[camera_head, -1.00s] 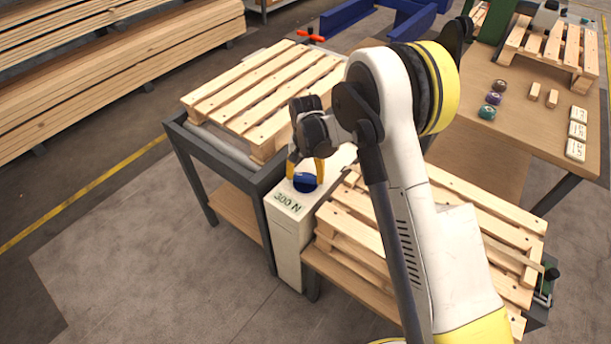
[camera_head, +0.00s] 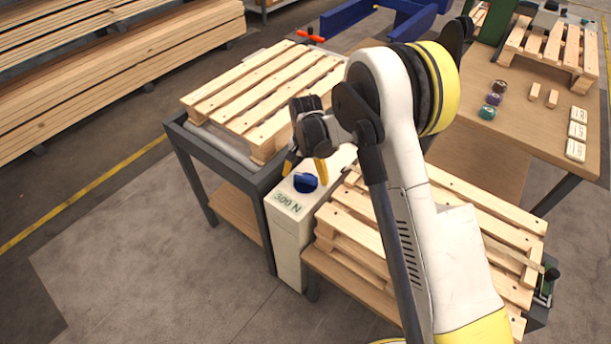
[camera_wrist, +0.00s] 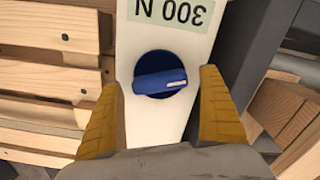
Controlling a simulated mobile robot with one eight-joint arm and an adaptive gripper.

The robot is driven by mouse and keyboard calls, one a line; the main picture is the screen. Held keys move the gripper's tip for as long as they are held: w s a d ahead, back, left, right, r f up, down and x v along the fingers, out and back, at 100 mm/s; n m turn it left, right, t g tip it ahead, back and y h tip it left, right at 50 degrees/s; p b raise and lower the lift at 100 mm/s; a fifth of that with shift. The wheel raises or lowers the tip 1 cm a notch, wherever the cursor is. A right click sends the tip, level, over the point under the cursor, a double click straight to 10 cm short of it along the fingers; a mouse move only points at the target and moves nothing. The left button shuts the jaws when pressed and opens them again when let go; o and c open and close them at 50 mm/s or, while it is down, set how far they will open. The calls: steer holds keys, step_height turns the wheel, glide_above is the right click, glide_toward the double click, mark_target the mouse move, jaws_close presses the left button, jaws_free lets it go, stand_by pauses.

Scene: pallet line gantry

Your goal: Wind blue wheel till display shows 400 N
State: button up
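The blue wheel (camera_head: 305,182) is a round knob with a raised grip bar, on top of a narrow white box (camera_head: 287,235). In the wrist view the wheel (camera_wrist: 160,75) has a white mark at the right end of its bar. The display (camera_head: 288,203) beside it reads 300 N; in the wrist view the display (camera_wrist: 172,10) appears upside down. My gripper (camera_head: 305,168) is above the wheel with its yellow fingers apart. In the wrist view my gripper (camera_wrist: 165,105) is open, one finger on each side of the wheel with visible gaps, touching nothing.
A pallet (camera_head: 262,95) lies on the roller stand to the left of the box. More pallets (camera_head: 345,235) are stacked close on the right. A wooden table (camera_head: 520,120) at the upper right carries small coloured pucks, wood blocks and white labelled cards. The floor at the front left is clear.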

mark_target(306, 176)
step_height(306, 176, up, 12)
stand_by(0.6)
